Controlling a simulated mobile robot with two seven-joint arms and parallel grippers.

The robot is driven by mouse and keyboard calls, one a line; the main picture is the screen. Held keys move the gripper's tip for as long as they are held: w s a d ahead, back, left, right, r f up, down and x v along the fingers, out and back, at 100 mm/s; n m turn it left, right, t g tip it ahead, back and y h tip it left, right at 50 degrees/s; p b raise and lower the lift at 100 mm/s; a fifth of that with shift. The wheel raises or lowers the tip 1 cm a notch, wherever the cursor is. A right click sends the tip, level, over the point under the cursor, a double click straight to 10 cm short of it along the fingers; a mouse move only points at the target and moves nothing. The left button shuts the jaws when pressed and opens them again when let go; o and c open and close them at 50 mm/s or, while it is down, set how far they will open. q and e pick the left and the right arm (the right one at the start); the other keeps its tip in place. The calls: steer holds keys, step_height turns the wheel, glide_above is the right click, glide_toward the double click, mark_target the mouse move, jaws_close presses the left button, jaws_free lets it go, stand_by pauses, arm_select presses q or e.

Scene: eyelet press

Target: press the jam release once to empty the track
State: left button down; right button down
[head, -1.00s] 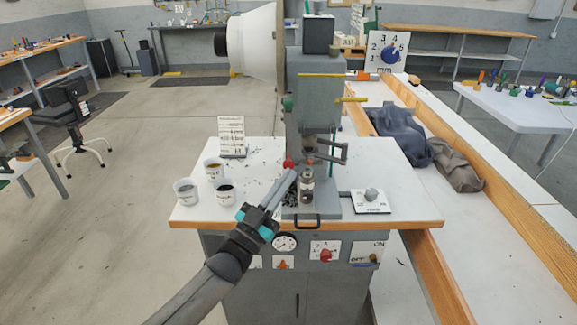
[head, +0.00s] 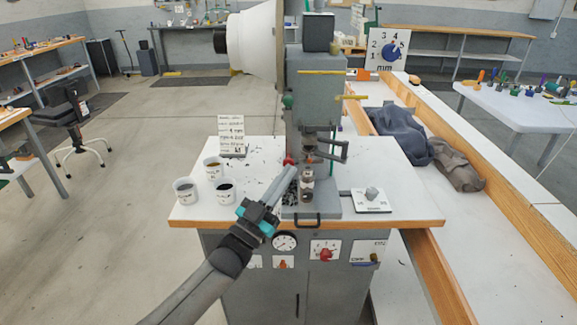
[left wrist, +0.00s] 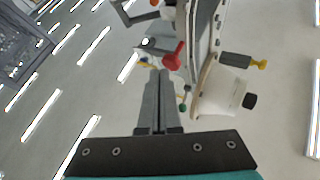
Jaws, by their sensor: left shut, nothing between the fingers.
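The grey eyelet press (head: 316,80) stands on the white-topped bench. A red knob (head: 288,161) sits low on its left side; it also shows large in the left wrist view (left wrist: 173,57). No label shows which part is the jam release. My left gripper (head: 289,172) is shut and empty, its fingertips just below the red knob in the head view. In the left wrist view the shut fingertips (left wrist: 158,75) are close beside the knob, and I cannot tell whether they touch it. My right gripper is not in view.
White cups (head: 224,191) stand on the left of the bench top (head: 260,150), near a label stand (head: 231,135). A dial plate (head: 372,200) lies right of the press. Dark bits lie scattered left of the press.

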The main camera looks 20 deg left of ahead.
arm_select(q)
steer(key=shift+w+a+b, duration=0.25)
steer(key=shift+w+b, duration=0.35)
steer(key=shift+w, duration=0.1)
stand_by(1.0)
steer(key=shift+s, duration=0.1)
steer(key=shift+s+d+p, duration=0.2)
steer(key=shift+s+p, duration=0.25)
steer(key=shift+s, duration=0.1)
steer(key=shift+s+d+p, duration=0.15)
steer(key=shift+s+p, duration=0.3)
steer(key=shift+s, duration=0.05)
steer(key=s+p, duration=0.1)
steer(key=s, duration=0.1)
steer(key=s+d+p, duration=0.1)
steer(key=s+p, duration=0.1)
steer(key=shift+s+d, duration=0.2)
steer(key=shift+s, duration=0.2)
